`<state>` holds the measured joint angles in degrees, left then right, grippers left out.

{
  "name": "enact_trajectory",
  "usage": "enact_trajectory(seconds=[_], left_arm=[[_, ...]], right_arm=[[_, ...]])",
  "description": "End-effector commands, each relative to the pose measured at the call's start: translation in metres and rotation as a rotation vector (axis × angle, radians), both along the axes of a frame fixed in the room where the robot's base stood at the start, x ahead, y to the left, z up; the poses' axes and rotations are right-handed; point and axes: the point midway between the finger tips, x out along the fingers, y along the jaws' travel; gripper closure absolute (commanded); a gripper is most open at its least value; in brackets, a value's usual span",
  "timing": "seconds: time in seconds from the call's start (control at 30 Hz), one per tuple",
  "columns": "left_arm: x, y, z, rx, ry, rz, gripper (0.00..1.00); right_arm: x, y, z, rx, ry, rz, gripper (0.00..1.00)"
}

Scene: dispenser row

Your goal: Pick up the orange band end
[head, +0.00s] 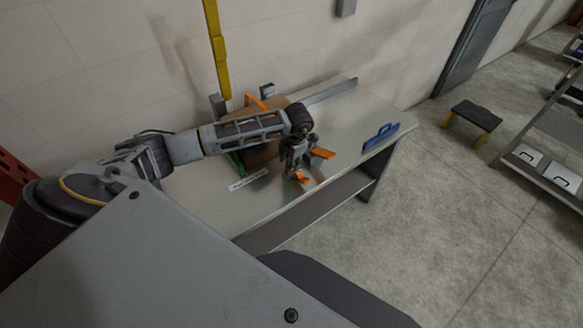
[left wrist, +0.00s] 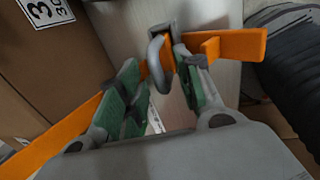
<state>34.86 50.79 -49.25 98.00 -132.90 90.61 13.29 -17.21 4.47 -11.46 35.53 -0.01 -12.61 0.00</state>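My left gripper (head: 297,160) reaches down over the table's front part in the head view. In the left wrist view its two green-padded fingers (left wrist: 157,75) stand apart, with a gap between them. An orange band (left wrist: 62,138) runs from the lower left up toward the fingertips. A flat orange piece with a short tab (left wrist: 232,45) sticks out to the right beyond the right finger. A grey metal loop (left wrist: 158,62) shows between the fingertips. I cannot tell whether the fingers touch the band. Orange pieces also show beside the gripper in the head view (head: 322,153). My right gripper is not in view.
A brown cardboard box (left wrist: 45,65) stands left of the gripper. The grey table (head: 345,112) has a blue-handled tool (head: 380,137) near its right end. A white wall runs behind. A black-and-yellow step stool (head: 475,115) stands on the open floor to the right.

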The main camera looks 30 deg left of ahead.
Motion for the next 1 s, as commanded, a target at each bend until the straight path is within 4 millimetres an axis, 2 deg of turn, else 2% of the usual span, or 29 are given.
enact_trajectory(seconds=[0.53,0.57,0.83,1.0], left_arm=[[0.0004,0.0007,-0.0051,0.000,-0.001,0.000,0.65],[0.0004,0.0007,-0.0050,0.000,-0.001,0.000,0.66],[0.0005,0.0009,-0.0049,0.000,-0.001,0.000,1.00],[0.0006,0.0014,-0.0049,0.001,-0.001,0.000,1.00]], right_arm=[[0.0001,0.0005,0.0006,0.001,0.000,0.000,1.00],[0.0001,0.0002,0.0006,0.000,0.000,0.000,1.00],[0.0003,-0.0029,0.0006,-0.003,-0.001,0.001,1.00],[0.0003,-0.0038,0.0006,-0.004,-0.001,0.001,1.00]])
